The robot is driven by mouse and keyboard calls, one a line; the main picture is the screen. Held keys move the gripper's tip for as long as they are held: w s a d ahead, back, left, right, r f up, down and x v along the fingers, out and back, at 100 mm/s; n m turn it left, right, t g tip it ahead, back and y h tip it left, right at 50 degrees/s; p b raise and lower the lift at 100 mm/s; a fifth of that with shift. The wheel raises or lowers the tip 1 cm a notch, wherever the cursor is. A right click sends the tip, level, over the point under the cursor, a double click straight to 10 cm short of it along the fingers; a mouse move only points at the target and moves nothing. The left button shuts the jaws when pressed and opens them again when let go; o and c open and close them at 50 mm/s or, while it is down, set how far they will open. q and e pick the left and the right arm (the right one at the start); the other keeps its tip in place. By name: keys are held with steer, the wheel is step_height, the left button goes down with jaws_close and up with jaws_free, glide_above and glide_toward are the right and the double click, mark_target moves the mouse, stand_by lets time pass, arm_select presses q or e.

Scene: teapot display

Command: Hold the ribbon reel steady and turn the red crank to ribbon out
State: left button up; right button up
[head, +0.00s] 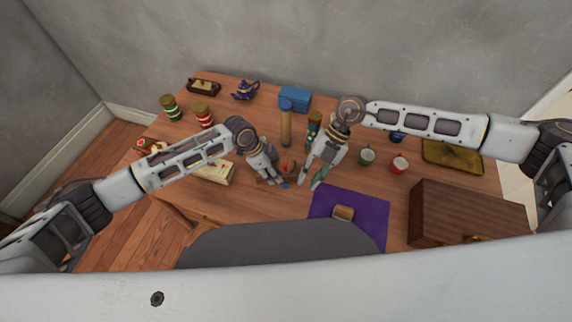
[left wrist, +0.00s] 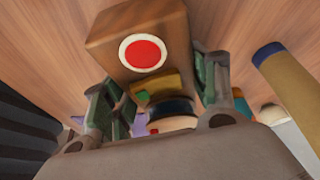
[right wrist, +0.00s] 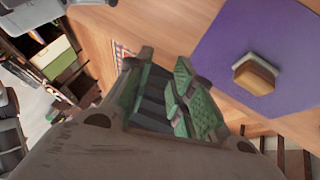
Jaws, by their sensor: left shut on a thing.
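The ribbon reel (head: 266,180) is a small brown wooden piece on the table, partly hidden by my left gripper (head: 275,179). The left wrist view shows its wooden block (left wrist: 106,38) with a red disc in a white ring (left wrist: 143,52) at the fingertips. My left gripper is shut on the reel, with one finger (left wrist: 214,78) on the right side. A small red part, perhaps the crank (head: 285,165), shows beside the gripper; its handle is not clear. My right gripper (head: 310,183) is open and empty, to the right of the reel, apart from it. Its fingers also show in the right wrist view (right wrist: 162,98).
A purple mat (head: 369,218) with a small wooden-looking item (head: 343,213) lies front right. A tall tan cylinder (head: 286,130) stands behind the reel; a cream box (head: 219,174) is left.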

steer(key=n+t+h, duration=0.2)
steer(key=n, duration=0.1)
steer(key=n+t+h, duration=0.2)
steer(key=n+t, duration=0.4)
glide_toward(286, 165)
steer(key=shift+s+d+r, duration=0.2)
steer(key=shift+s+r, duration=0.1)
steer(key=shift+r, duration=0.15)
steer(key=shift+s+d+r, duration=0.15)
steer(key=shift+s+r, duration=0.15)
steer(key=shift+r, duration=0.2)
steer(key=shift+f, duration=0.1)
steer(key=shift+w+a+x, duration=0.1)
steer(key=shift+x, duration=2.85)
steer(key=shift+w+a+x, duration=0.1)
steer(key=shift+a+x, duration=0.05)
steer(key=shift+x, duration=2.8)
jaws_close()
